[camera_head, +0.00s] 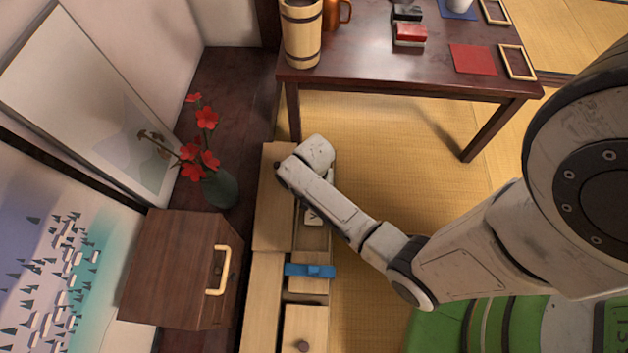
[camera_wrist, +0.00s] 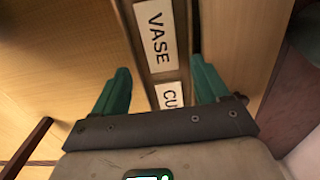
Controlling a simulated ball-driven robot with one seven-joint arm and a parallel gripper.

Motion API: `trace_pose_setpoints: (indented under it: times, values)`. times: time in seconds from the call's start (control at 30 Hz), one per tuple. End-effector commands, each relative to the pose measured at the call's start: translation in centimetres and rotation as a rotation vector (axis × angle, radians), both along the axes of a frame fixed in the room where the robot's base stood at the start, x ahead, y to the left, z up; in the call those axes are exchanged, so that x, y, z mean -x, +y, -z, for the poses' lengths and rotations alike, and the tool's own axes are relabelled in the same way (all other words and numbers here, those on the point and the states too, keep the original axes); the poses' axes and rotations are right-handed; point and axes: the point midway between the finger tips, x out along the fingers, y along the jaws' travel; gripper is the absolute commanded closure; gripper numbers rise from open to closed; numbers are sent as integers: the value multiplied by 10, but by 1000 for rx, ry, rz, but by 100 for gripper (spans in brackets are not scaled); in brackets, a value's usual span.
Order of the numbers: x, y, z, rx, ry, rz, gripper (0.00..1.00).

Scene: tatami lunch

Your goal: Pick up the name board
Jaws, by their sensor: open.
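In the wrist view, a white board reading "VASE" (camera_wrist: 155,35) lies in a narrow wooden drawer. A second white board starting with "CU" (camera_wrist: 170,95) lies beside it, its lower part hidden by my gripper. Which one is the name board I cannot tell. My gripper (camera_wrist: 160,82) is open, its two green fingers on either side of the drawer's width, apart from the boards. In the head view, part of a white board (camera_head: 312,217) shows in the open drawer (camera_head: 314,240) beside my arm; my arm hides the gripper there.
A blue piece (camera_head: 310,270) lies across the drawer unit (camera_head: 265,285). A brown box with a gold handle (camera_head: 185,265) and a vase of red flowers (camera_head: 220,187) stand at left. A dark table (camera_head: 375,60) bears several objects at the back. Tatami is clear beneath it.

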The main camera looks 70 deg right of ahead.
Motion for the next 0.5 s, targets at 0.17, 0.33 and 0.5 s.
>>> trace_pose_setpoints:
  times: [0.17,0.33,0.5]
  values:
    - [0,0,32,-1,1,3,26]
    - [0,0,50,-1,1,2,26]
    - [0,0,56,0,0,1,26]
